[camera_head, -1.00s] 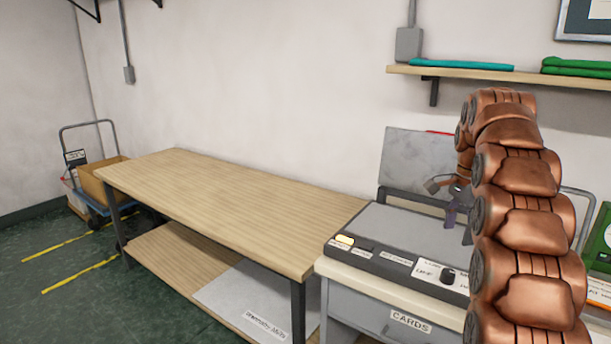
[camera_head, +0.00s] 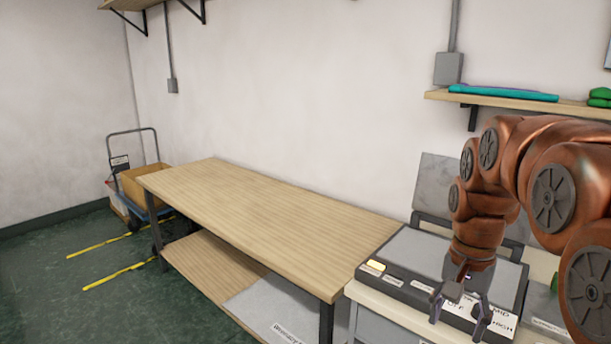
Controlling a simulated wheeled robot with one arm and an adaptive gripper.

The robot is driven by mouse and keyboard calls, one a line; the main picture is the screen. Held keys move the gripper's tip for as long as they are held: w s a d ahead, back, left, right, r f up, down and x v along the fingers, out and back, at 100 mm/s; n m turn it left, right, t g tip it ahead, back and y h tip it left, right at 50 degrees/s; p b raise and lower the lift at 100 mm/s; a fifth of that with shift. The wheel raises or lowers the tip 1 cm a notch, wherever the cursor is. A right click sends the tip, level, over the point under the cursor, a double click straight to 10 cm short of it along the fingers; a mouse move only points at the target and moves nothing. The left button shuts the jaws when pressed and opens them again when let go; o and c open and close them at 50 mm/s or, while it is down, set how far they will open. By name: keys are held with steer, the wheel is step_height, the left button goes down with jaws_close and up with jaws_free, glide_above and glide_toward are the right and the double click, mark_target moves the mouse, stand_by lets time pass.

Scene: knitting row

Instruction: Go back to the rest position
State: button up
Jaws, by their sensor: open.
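My gripper (camera_head: 458,318) hangs pointing down at the right, above the front of the grey machine (camera_head: 428,257) with the labelled control panel. Its two dark fingers are spread apart and nothing shows between them. My copper-coloured arm comes in from the right edge and covers part of the machine and its upright grey plate. I cannot tell how far the fingertips are above the panel.
A bare wooden table (camera_head: 262,215) with a lower shelf stands left of the machine. A trolley with a cardboard box (camera_head: 143,183) is at the far left. A wall shelf (camera_head: 500,103) with folded cloths is above my arm. Yellow-lined floor is open at left.

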steer(key=s+a+f+n+p, duration=0.1)
steer(key=s+a+f+n, duration=0.1)
steer(key=s, duration=0.5)
steer(key=s+a+f+n+p, duration=0.1)
steer(key=s+a+f+n, duration=0.1)
steer(key=s, duration=0.5)
steer(key=s+a+f+n+p, duration=0.1)
steer(key=s+a+f+n, duration=0.1)
steer(key=s, duration=0.5)
steer(key=shift+s+a+f+n+g+p, duration=0.2)
steer(key=shift+a+n+g+p, duration=0.3)
steer(key=shift+n, duration=0.5)
